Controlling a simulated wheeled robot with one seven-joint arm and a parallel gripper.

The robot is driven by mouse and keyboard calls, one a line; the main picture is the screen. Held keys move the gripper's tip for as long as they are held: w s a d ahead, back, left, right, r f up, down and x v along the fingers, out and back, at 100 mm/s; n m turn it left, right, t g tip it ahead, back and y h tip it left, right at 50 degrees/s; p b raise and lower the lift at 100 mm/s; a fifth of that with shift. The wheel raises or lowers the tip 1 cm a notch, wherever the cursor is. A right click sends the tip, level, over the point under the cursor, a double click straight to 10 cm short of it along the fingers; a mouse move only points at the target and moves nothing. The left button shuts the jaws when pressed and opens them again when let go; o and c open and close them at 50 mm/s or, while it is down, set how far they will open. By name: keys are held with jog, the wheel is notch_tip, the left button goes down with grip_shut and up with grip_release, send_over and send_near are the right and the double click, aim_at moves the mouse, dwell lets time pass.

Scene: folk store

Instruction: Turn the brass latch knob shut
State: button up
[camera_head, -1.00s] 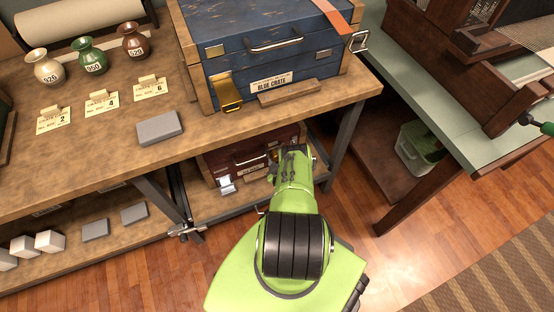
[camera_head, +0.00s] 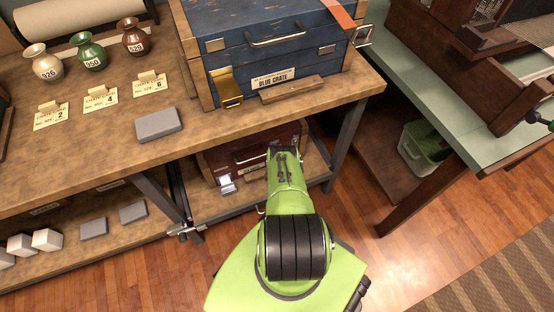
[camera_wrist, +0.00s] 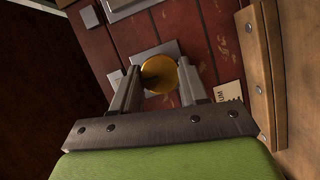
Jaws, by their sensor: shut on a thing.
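The brass latch knob (camera_wrist: 159,73) is a round golden disc on a grey plate on the front of a dark red crate (camera_wrist: 199,47). In the wrist view my gripper (camera_wrist: 158,86) has its two grey fingers on either side of the knob and is shut on it. In the head view the red crate (camera_head: 226,159) sits on the shelf under the table. My green arm hides the knob and the gripper there.
A blue crate (camera_head: 281,57) with a brass hasp (camera_head: 227,90) stands on the table (camera_head: 200,119) above. The tabletop edge and a dark metal leg (camera_head: 348,142) are close to my arm. Open wooden floor (camera_head: 345,225) lies to the right.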

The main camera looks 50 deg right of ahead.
dwell(0.6)
jog(key=o, duration=1.1)
jog(key=shift+c, duration=0.2)
